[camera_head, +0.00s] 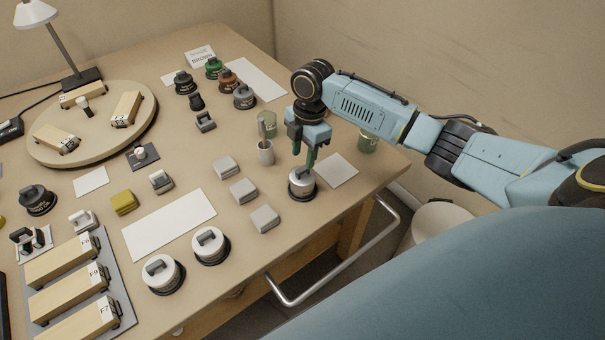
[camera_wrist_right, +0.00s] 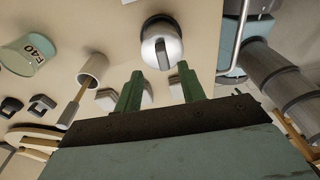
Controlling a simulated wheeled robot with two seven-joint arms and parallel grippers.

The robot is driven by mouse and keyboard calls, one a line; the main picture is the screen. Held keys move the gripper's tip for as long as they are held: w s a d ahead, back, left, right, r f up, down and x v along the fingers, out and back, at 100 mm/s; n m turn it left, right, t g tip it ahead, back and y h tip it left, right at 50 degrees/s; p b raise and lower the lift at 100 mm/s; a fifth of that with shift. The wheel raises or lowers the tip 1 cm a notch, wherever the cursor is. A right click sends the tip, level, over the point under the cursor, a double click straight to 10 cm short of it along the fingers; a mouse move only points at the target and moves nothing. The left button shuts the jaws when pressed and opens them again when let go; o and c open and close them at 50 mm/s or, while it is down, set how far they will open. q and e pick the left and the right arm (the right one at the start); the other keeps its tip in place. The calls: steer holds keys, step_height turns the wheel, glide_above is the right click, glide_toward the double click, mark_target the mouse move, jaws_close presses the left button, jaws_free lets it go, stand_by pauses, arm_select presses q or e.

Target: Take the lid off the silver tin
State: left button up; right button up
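A silver-white round tin (camera_head: 301,187) with a dark base stands near the table's right front edge. The right wrist view shows its round top (camera_wrist_right: 160,45) with a dark bar handle, just beyond my fingertips. My right gripper (camera_head: 304,160) is directly above it, pointing down. Its two green fingers (camera_wrist_right: 160,72) are apart with nothing between them. In the head view the fingers partly hide the tin's top, and I cannot tell whether they touch the handle. Two similar pale tins with bar handles, one (camera_head: 163,274) and another (camera_head: 210,245), stand nearer the front. My left gripper is not in view.
A cup (camera_head: 265,153) with a stick and a green can (camera_head: 367,142) stand close to the right gripper. Several grey blocks (camera_head: 243,191) lie left of the tin. A metal rail (camera_head: 330,275) runs along the front edge. A round turntable (camera_head: 85,150) is at back left.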

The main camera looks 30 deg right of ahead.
mark_target(303, 169)
steer(key=f, duration=0.4)
steer(key=shift+s+a+f+b, duration=0.1)
steer(key=shift+s+a+b, duration=0.15)
steer(key=shift+b, duration=0.1)
jaws_close()
